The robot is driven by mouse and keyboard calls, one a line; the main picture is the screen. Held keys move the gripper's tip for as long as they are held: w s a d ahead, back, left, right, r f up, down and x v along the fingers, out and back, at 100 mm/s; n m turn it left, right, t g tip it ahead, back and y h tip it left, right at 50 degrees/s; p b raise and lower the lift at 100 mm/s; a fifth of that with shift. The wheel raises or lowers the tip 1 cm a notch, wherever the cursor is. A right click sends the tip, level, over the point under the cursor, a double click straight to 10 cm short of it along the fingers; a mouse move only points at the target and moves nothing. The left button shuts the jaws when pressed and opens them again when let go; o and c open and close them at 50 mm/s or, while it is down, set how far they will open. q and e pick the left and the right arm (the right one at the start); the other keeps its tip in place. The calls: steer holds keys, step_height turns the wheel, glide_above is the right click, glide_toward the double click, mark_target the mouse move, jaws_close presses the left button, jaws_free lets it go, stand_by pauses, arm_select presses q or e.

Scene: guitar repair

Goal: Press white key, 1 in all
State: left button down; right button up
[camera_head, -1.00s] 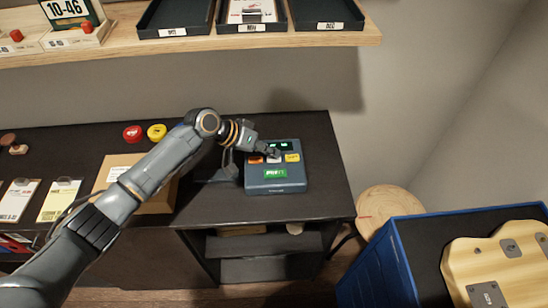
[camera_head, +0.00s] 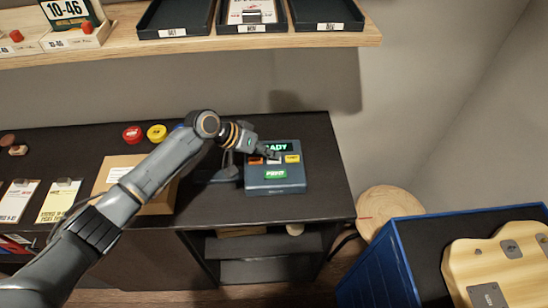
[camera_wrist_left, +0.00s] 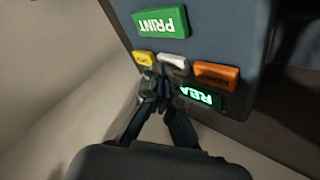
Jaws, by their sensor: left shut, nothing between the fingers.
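The white key (camera_head: 274,160) sits on the blue-grey key box (camera_head: 275,187), between an orange key (camera_head: 255,161) and a yellow key (camera_head: 292,159). The white key also shows in the left wrist view (camera_wrist_left: 172,61), right at my fingertips. My left gripper (camera_head: 270,153) is shut and empty, with its tips at the white key's edge; I cannot tell whether they touch it. The left gripper also shows in the wrist view (camera_wrist_left: 164,74). A green PRINT key (camera_head: 275,174) is at the front of the box. The display (camera_head: 278,147) is lit and reads READY, partly hidden by the gripper.
The box stands on a dark bench (camera_head: 225,208). A red tub (camera_head: 132,134) and a yellow tub (camera_head: 157,132) are at the back, left of my arm. A shelf with trays (camera_head: 327,12) is above. A blue crate (camera_head: 382,262) stands lower right.

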mark_target(271, 160)
arm_select(q)
steer(key=shift+r+p, duration=0.45)
steer(key=shift+r, duration=0.25)
step_height(271, 160, up, 5)
steer(key=p, duration=0.4)
stand_by(0.6)
